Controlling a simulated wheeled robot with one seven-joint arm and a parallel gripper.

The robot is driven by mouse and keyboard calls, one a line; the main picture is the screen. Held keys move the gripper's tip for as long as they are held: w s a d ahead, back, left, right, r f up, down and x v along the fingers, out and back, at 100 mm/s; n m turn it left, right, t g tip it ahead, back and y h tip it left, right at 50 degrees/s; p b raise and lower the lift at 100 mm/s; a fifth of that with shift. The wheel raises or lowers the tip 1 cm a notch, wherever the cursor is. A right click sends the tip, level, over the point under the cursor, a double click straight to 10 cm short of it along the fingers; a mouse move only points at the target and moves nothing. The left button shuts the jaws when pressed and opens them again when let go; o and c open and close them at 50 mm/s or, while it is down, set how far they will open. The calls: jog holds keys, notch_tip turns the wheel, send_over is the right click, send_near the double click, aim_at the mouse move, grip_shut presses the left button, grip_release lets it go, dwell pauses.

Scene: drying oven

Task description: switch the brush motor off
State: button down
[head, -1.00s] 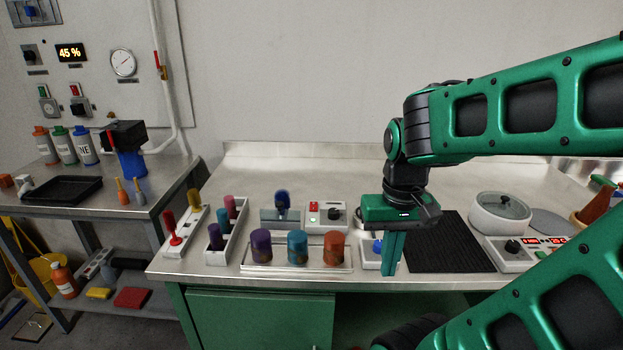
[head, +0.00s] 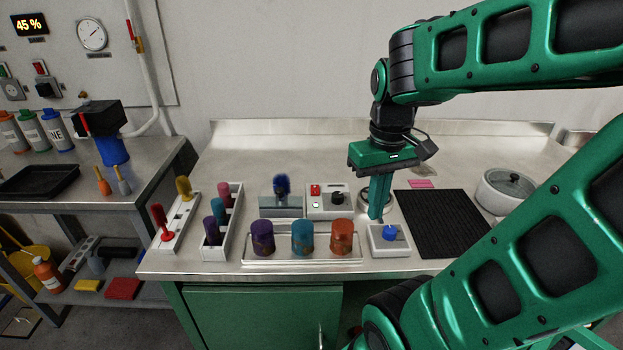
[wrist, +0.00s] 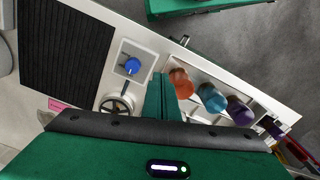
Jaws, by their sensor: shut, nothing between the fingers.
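The brush unit (head: 281,207) is a grey block with a dark blue bristle brush (head: 282,185) on top. Beside it on the right is a white control box (head: 329,211) with a lit red switch (head: 315,190) and a black knob (head: 338,198). My gripper (head: 376,214) points down, shut and empty, to the right of this control box and apart from the red switch. Its closed fingers also show in the wrist view (wrist: 160,92). I cannot make out the brush unit or its control box in the wrist view.
A tray (head: 350,257) with purple, teal and orange cups stands in front. A box with a blue knob (head: 389,234) and a round metal ring (wrist: 117,104) are near my fingers. A black ribbed mat (head: 440,222) lies to the right. The back of the worktop is clear.

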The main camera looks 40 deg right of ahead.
jog(key=w+d+r+n, duration=0.1)
jog(key=w+r+n, duration=0.1)
jog(key=w+n, duration=0.3)
jog(key=w+d+r+n, duration=0.1)
jog(key=w+r+n, duration=0.2)
jog(key=w, duration=0.4)
jog(key=r+n+t, duration=0.1)
jog(key=r+n, duration=0.1)
jog(key=n, duration=0.5)
send_over(316, 187)
jog(key=s+a, duration=0.1)
jog(key=s, duration=0.1)
jog(key=shift+w+a+f+h, duration=0.1)
jog(key=shift+w+a+h, duration=0.1)
jog(key=shift+w+h, duration=0.1)
jog(key=shift+f, duration=0.1)
jog(key=f, duration=0.9)
jog(key=w+d+f, duration=0.1)
jog(key=f, duration=0.3)
jog(key=shift+w+f, duration=0.1)
jog(key=shift+f, duration=0.25)
jog(key=shift+d+m, duration=0.15)
jog(key=shift+m, duration=0.15)
